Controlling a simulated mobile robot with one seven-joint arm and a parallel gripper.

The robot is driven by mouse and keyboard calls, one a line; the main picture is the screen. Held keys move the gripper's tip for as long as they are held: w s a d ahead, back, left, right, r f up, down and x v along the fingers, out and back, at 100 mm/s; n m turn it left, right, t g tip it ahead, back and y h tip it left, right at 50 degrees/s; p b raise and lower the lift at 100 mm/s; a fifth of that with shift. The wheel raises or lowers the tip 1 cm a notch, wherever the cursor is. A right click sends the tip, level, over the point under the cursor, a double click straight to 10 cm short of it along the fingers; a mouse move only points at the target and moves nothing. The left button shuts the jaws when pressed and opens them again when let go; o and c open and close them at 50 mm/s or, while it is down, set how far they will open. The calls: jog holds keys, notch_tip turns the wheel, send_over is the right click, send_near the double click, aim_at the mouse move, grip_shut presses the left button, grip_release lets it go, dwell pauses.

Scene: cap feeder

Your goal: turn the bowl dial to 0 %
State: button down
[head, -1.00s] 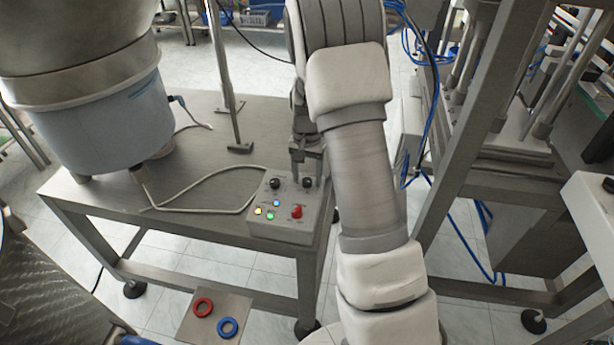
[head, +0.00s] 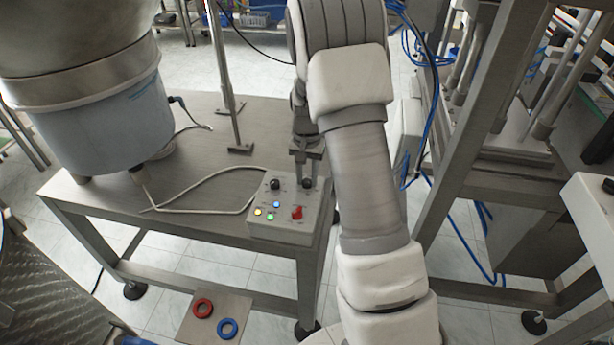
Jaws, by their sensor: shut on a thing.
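The control box (head: 284,232) sits at the front right corner of the steel table. Its sloped face carries two black dials, a left one (head: 275,185) and a right one (head: 307,183). The labels are too small to read, so I cannot tell from them which is the bowl dial. My gripper (head: 307,177) points down at the back right of the box and is shut on the right black dial. The fingers partly cover this dial, and its pointer setting cannot be made out.
Yellow, blue and green lit buttons and a red knob (head: 297,213) are on the box, close in front of the dials. A pale cable (head: 200,210) loops left over the table. The large feeder bowl (head: 110,125) stands left; a thin metal post (head: 228,90) stands behind.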

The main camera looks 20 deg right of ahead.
aim_at(307, 181)
jog(key=n, duration=0.8)
jog(key=shift+r+p, duration=0.1)
jog(key=shift+p, duration=0.25)
jog(key=n+p, duration=0.1)
jog(key=n, duration=0.3)
jog(key=shift+n, duration=0.3)
jog(key=shift+n+p, duration=0.5)
jog(key=shift+n, duration=1.3)
jog(key=c, duration=0.6)
grip_release()
notch_tip(307, 181, up, 17)
jog(key=p, duration=0.2)
jog(key=shift+r, duration=0.15)
